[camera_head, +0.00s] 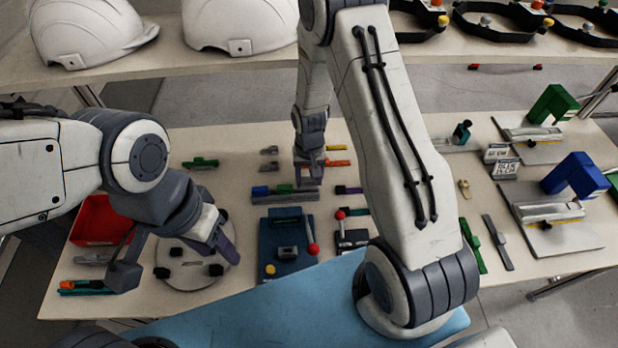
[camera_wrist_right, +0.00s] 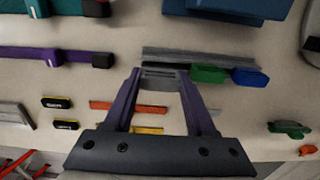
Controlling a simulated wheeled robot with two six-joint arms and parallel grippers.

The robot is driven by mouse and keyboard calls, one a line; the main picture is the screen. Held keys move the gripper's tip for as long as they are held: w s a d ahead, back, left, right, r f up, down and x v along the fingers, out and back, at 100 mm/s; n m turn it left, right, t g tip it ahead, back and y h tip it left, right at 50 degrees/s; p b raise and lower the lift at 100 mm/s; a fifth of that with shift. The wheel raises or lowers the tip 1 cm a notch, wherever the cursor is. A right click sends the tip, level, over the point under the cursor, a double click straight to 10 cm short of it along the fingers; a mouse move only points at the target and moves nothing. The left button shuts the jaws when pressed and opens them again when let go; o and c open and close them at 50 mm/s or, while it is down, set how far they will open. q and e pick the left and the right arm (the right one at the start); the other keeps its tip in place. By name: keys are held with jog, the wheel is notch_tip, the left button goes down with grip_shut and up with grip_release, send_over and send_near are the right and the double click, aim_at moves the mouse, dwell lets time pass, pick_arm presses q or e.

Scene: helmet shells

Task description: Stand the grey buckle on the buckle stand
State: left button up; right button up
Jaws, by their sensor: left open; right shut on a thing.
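The buckle stand is a narrow grey rail (camera_head: 268,200) near the table's middle. It also shows in the wrist view (camera_wrist_right: 200,54), with a blue buckle (camera_wrist_right: 250,77) and a green buckle (camera_wrist_right: 208,74) along it. My right gripper (camera_head: 308,178) points down at the rail's right end in the head view. In the wrist view my right gripper (camera_wrist_right: 160,76) is shut on the grey buckle (camera_wrist_right: 162,80), in line with the green one. I cannot tell whether the grey buckle touches the stand. My left gripper (camera_head: 176,258) is open and empty over a round white plate.
The round plate (camera_head: 185,278) carries black blocks, beside a red bin (camera_head: 98,222). A blue fixture with a red-knobbed lever (camera_head: 285,262) stands in front of the stand. Orange (camera_wrist_right: 115,106) and yellow (camera_wrist_right: 148,130) pieces lie near my right fingers. Clamp fixtures stand at right.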

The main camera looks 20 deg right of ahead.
aim_at(309, 179)
jog(key=shift+f+b, duration=1.15)
jog(key=shift+f, duration=0.45)
jog(key=o, duration=1.4)
jog(key=shift+r, duration=0.1)
notch_tip(309, 179, up, 10)
jog(key=shift+r+b, duration=0.2)
jog(key=shift+b, duration=0.4)
